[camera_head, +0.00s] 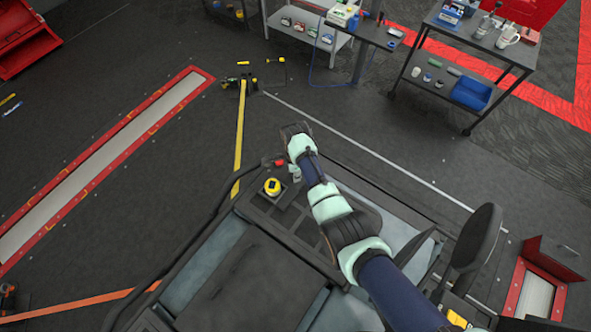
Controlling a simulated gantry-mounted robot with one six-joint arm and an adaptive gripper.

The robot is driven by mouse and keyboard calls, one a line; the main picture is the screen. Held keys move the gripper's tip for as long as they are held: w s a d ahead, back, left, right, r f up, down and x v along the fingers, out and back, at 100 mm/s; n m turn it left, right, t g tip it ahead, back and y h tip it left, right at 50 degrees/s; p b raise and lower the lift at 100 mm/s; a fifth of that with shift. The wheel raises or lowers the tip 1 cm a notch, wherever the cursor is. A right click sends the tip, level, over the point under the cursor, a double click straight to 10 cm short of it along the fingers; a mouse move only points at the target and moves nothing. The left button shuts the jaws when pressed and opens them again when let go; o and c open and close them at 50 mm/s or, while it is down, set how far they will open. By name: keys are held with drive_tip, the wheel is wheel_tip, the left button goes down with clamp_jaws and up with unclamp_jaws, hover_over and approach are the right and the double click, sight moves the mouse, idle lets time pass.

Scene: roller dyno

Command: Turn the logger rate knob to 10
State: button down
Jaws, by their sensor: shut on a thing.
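My arm reaches up from the lower right, and my gripper (290,131) is at its far end, past the edge of a dark console. The gripper is small and dark here. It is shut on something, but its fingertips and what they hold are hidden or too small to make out. I cannot pick out the logger rate knob or read any rate mark in this view. A yellow round control with a dark top (272,187) sits on the console panel, apart from the gripper. A small red piece (279,162) and a pale piece (294,174) are close below my wrist.
The dark console (240,268) fills the lower middle, with a bent rail (190,232) on its left. A red-framed floor strip (105,160) lies at the left. A grey cart (460,62) and a low bench (305,32) stand at the back. Floor between is mostly clear.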

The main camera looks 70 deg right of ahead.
drive_tip(key=shift+m, duration=1.4)
drive_tip(key=c, duration=0.8)
unclamp_jaws()
drive_tip(key=shift+r, duration=0.1)
wheel_tip(320, 180, up, 12)
